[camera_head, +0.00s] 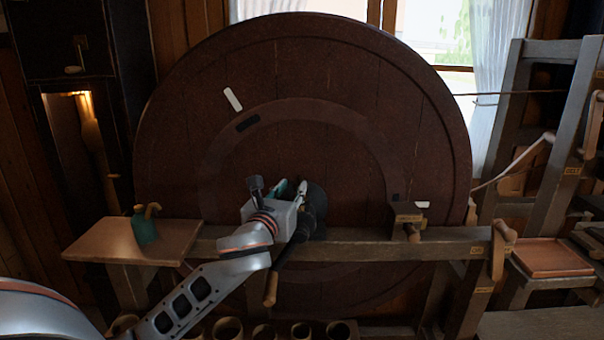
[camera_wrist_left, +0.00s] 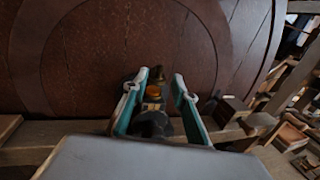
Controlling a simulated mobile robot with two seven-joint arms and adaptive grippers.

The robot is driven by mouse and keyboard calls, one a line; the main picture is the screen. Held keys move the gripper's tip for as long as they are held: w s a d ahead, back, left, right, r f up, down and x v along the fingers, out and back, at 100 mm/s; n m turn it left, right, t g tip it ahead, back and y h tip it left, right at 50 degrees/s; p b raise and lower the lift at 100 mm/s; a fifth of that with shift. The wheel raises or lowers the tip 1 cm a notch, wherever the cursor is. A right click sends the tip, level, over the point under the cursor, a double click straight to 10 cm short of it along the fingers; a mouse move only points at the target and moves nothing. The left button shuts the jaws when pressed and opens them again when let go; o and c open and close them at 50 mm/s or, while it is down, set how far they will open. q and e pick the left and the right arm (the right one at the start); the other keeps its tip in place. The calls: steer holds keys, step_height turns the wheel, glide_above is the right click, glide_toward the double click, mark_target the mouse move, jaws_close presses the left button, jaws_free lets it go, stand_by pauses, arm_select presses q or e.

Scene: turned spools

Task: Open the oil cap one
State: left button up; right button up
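My left gripper (camera_head: 291,188) is in front of the hub of the big dark wooden wheel (camera_head: 240,75). In the left wrist view its two teal fingers (camera_wrist_left: 160,76) stand apart with a gap between them. A small orange-brown round piece (camera_wrist_left: 154,90), possibly the oil cap, shows between the fingers above a dark fitting with a yellowish label (camera_wrist_left: 152,106). I cannot tell whether either finger touches it. In the head view my gripper and wrist hide this piece. My right gripper is in neither view.
A green oil can (camera_head: 145,228) with a brass spout stands on a wooden shelf (camera_head: 100,246) at left. A wooden beam (camera_head: 400,247) crosses before the wheel. A wooden crank handle (camera_head: 271,287) hangs below my gripper. A wooden frame (camera_head: 545,150) stands at right.

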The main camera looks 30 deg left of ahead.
mark_target(299, 178)
arm_select(q)
steer(key=x, duration=0.7)
steer(key=shift+w+a, duration=0.1)
steer(key=shift+w, duration=0.1)
jaws_close()
